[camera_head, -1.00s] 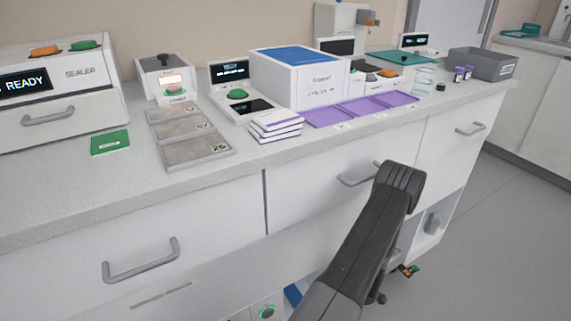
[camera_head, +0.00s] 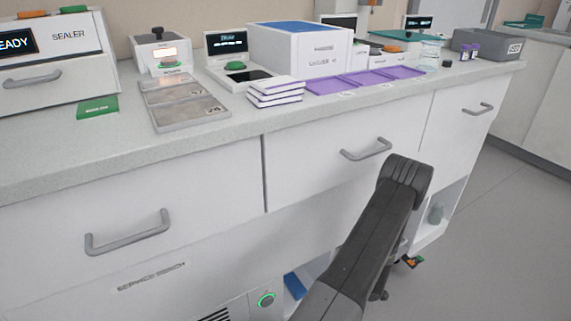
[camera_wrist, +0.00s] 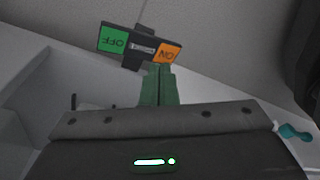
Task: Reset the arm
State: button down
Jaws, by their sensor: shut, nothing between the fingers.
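My arm (camera_head: 372,240) reaches up from the bottom of the head view and bends down beyond its elbow, in front of the bench's lower right. My gripper (camera_wrist: 159,70) shows in the wrist view as two green fingers pressed together, shut and empty. In the head view the arm hides the gripper. Just beyond the fingertips in the wrist view is a black plate with a green OFF pad and an orange ON pad (camera_wrist: 140,46), upside down. I cannot tell whether the fingertips touch it. A small part of it shows right of my arm in the head view (camera_head: 413,262).
The bench (camera_head: 190,145) with handled drawers runs across the head view. On top are a sealer (camera_head: 55,60), purple trays (camera_head: 365,78), a white box with a blue lid (camera_head: 300,45) and a grey bin (camera_head: 487,43). An open shelf holds a bottle (camera_head: 436,214). The right floor (camera_head: 510,220) is clear.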

notch_tip(320, 180, up, 3)
jog(key=shift+r+p, duration=0.2)
jog(key=shift+p, duration=0.6)
jog(key=r+p, duration=0.1)
jog(key=p, duration=0.1)
jog(key=shift+r+p, duration=0.35)
jog(key=shift+r, duration=0.05)
jog(key=shift+s+a, duration=0.1)
